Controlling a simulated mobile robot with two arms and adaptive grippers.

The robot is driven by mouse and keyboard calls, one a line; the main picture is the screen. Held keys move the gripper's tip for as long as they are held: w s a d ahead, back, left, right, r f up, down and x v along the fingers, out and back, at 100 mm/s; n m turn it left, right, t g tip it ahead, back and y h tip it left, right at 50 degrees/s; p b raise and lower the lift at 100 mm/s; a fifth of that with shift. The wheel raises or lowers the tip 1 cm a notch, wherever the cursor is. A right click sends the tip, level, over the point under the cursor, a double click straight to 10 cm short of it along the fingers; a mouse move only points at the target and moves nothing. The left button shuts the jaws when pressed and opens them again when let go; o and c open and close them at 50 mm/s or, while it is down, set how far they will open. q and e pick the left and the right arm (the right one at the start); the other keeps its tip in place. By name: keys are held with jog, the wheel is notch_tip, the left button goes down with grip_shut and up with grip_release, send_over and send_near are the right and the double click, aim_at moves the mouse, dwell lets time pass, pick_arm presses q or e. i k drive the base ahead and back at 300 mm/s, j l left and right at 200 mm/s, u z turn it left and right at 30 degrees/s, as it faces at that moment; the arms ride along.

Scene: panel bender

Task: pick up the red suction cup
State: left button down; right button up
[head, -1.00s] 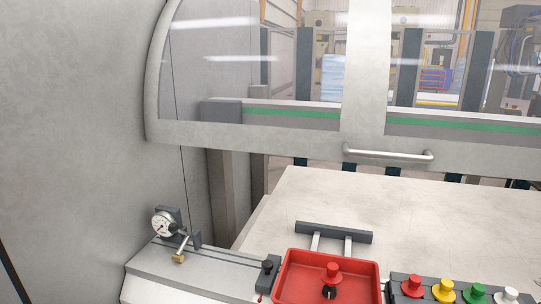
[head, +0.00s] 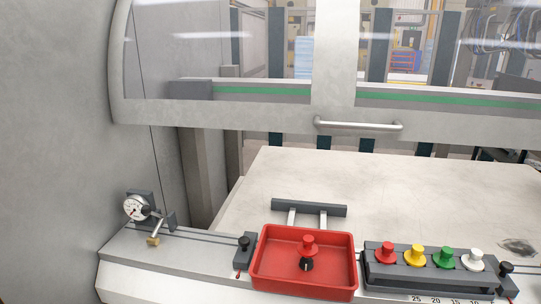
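One red suction cup (head: 308,246) stands in the red tray (head: 260,283), with a black part at its lower end. Another red suction cup (head: 387,253) sits at the left end of a dark grey rack (head: 380,282), beside the tray. Neither of my grippers is in view.
Yellow (head: 415,256), green (head: 443,258) and white (head: 473,260) suction cups share the rack. A pressure gauge (head: 135,208) with a brass valve (head: 153,242) stands at the left. A dark bar (head: 309,208) lies behind the tray. The pale table (head: 400,180) behind is mostly clear, below a windowed guard with a handle (head: 358,125).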

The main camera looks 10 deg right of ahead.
aim_at(384, 255)
jog(key=k+l+z, duration=0.2)
jog(key=l, duration=1.35)
jog(key=i+j, duration=0.05)
jog(key=i, duration=0.05)
